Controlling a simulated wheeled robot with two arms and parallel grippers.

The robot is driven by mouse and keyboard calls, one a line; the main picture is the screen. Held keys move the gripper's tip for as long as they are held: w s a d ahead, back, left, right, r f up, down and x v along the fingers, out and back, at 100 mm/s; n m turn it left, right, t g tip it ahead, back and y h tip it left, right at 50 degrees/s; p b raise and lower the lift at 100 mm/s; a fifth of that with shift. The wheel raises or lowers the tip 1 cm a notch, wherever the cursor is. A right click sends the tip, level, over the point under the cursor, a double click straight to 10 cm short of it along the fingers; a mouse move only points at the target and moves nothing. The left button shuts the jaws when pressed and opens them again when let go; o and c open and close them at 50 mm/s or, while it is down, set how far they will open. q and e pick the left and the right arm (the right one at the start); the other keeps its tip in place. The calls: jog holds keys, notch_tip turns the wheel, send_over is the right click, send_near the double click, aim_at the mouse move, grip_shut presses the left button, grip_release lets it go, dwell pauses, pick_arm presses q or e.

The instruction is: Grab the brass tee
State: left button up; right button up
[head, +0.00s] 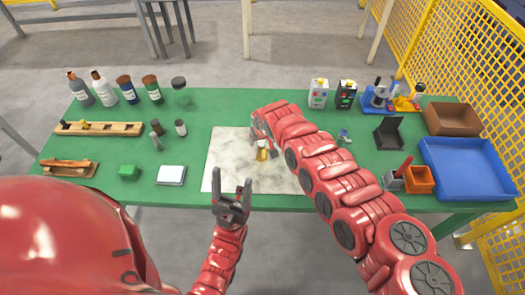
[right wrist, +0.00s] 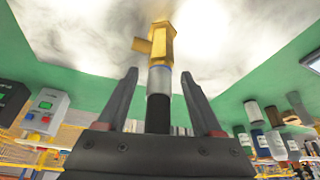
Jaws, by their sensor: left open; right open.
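My right gripper (right wrist: 160,90) is open. In the right wrist view the tee (right wrist: 160,42) appears above the fingertips, with a grey and black stem below it in line with the gap between the fingers. I cannot tell whether that stem is part of the tee. The right gripper's fingers are mostly hidden in the head view. My left gripper (head: 233,190) is open and empty at the mat's front edge.
On the right are a blue tray (head: 468,172), a brown bin (head: 452,119) and an orange cup (head: 419,180). The mat's left part is clear.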

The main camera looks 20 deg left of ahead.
grip_shut()
dwell(1.3)
